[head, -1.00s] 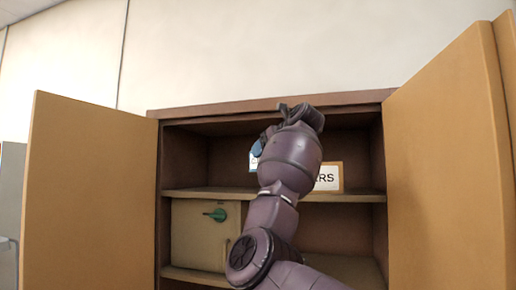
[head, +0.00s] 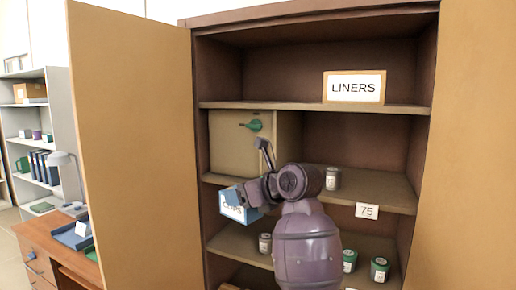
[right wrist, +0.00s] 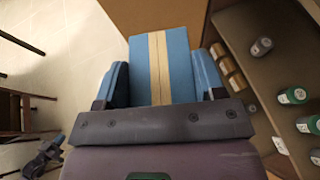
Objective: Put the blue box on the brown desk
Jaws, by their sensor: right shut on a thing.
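The blue box (head: 230,212) has a white label on its front in the head view. It fills the middle of the right wrist view (right wrist: 180,55), where a tan stripe runs along its blue face. My right gripper (head: 254,196) is shut on it and holds it in front of the open cabinet, apart from the shelves. The brown desk (head: 38,237) stands at the lower left of the head view, partly hidden by the cabinet door. My left gripper is outside the head view; a small dark shape at the lower left of the right wrist view may be it.
The open cabinet door (head: 130,150) stands between the box and the desk. The cabinet holds a beige box (head: 228,145), a LINERS sign (head: 354,87) and several jars.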

